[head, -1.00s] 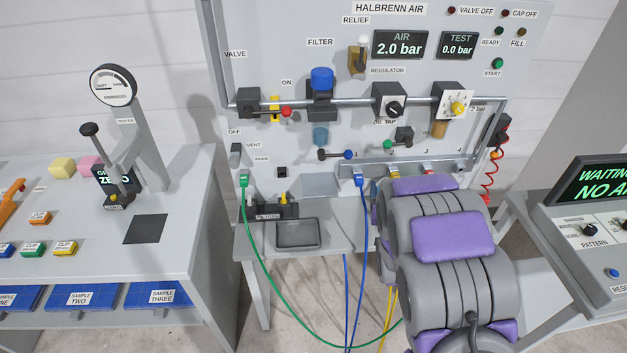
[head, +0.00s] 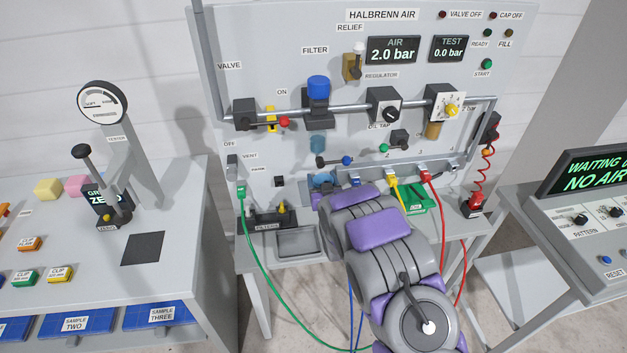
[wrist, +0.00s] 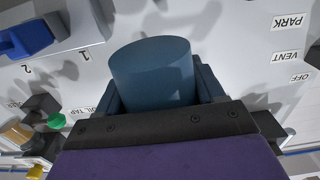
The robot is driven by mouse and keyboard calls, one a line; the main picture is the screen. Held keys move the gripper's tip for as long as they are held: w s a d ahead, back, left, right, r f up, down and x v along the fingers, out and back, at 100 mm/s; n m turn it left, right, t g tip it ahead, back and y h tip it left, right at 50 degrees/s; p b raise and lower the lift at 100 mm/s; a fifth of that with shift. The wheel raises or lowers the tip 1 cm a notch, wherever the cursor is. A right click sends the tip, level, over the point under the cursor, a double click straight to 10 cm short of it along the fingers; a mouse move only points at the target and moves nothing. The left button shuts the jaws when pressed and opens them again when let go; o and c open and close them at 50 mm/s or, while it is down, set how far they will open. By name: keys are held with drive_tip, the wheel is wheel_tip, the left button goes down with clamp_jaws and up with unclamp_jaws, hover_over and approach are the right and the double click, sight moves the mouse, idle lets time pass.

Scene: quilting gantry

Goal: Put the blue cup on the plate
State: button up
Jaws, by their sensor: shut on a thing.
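The blue cup (wrist: 150,68) is a plain dark-blue cylinder, clasped between the jaws of my gripper (wrist: 152,90) in the wrist view. Its far end shows; its near part is hidden by the gripper body. In the head view, my gripper (head: 323,182) is small and partly hidden by my arm, in front of the lower panel below the filter. A bit of blue shows there, but I cannot separate cup from jaws. No plate is clearly visible; my arm covers part of the bench, and I cannot tell whether the cup touches anything.
A shallow grey tray (head: 297,242) lies on the bench left of my arm. Green (head: 244,215), yellow and red hoses hang nearby. A green box (head: 418,200) stands right of my arm. The filter (head: 318,95) and pipe are above. A tester (head: 112,150) stands on the left table.

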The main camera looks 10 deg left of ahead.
sight(319, 180)
drive_tip(key=w, duration=0.1)
drive_tip(key=a, duration=0.1)
drive_tip(key=w, duration=0.1)
drive_tip(key=shift+w+a+f, duration=0.25)
drive_tip(key=shift+w+a, duration=0.05)
drive_tip(key=shift+a, duration=0.05)
drive_tip(key=shift+w+d+r+b, duration=0.1)
drive_tip(key=shift+w+d+b, duration=0.1)
drive_tip(key=shift+w, duration=0.35)
drive_tip(key=shift+w+d+b, duration=0.15)
drive_tip(key=shift+w, duration=0.4)
drive_tip(key=shift+w+a, duration=0.15)
drive_tip(key=f, duration=0.1)
drive_tip(key=a+f, duration=0.2)
drive_tip(key=f, duration=0.1)
drive_tip(key=shift+b, duration=0.4)
drive_tip(key=shift+d+r, duration=0.1)
drive_tip(key=shift+d, duration=0.7)
drive_tip(key=o, duration=0.9)
drive_tip(key=shift+a, duration=0.1)
drive_tip(key=shift+o, duration=0.6)
drive_tip(key=shift+a, duration=0.55)
drive_tip(key=shift+d, duration=0.25)
drive_tip(key=shift+s+d, duration=0.25)
drive_tip(key=shift+s, duration=0.15)
drive_tip(key=p+v, duration=0.1)
drive_tip(key=v, duration=1)
drive_tip(key=shift+p, duration=0.3)
drive_tip(key=shift+s+r, duration=0.1)
drive_tip(key=shift+r, duration=0.05)
